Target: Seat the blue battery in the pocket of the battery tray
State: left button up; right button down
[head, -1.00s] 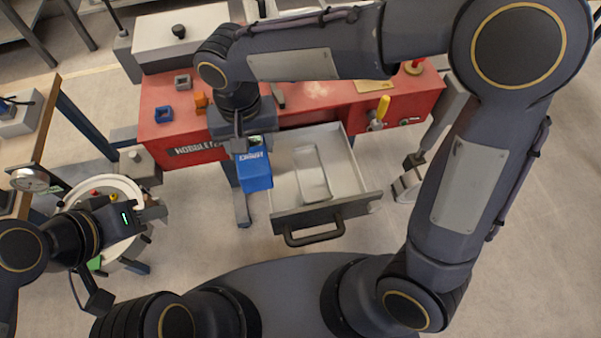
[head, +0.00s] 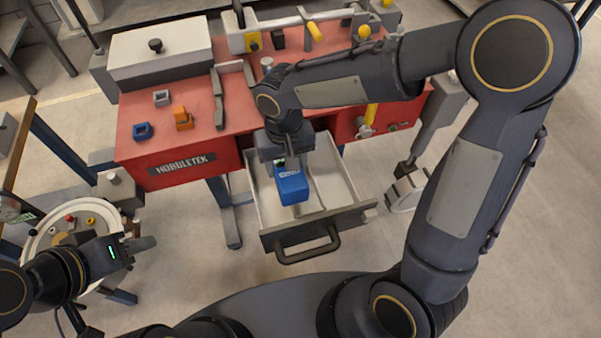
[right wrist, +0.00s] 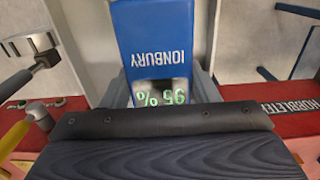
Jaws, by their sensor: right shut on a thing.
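The blue battery (head: 292,188) hangs from my right gripper (head: 283,163) in the head view, over the open drawer (head: 262,215). In the right wrist view the battery (right wrist: 150,40) reads IONBURY with a 95 % display, between the two grey fingers (right wrist: 160,92), which are shut on it. A pale, shallow tray (head: 319,192) lies in the drawer, partly hidden behind the battery; I cannot make out its pocket. My left gripper (head: 135,246) is at the lower left, away from the battery, beside a round white container; its jaw gap is not clear.
The red bench (head: 200,110) carries a blue block (head: 142,131), an orange block (head: 183,119) and a grey block (head: 161,97). The round white container (head: 45,222) stands at left. The drawer handle (head: 308,247) sticks out at the front.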

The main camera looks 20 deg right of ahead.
jog(key=d+f, duration=0.1)
jog(key=f, duration=0.1)
jog(key=w+d+f, duration=0.1)
jog(key=d, duration=0.1)
jog(key=shift+f, duration=0.4)
jog(key=shift+d+f, duration=0.2)
jog(key=shift+f, duration=1.55)
jog(key=shift+f+b, duration=0.1)
jog(key=shift+b, duration=0.2)
jog(key=shift+f, duration=0.1)
jog(key=c, duration=0.5)
grip_release()
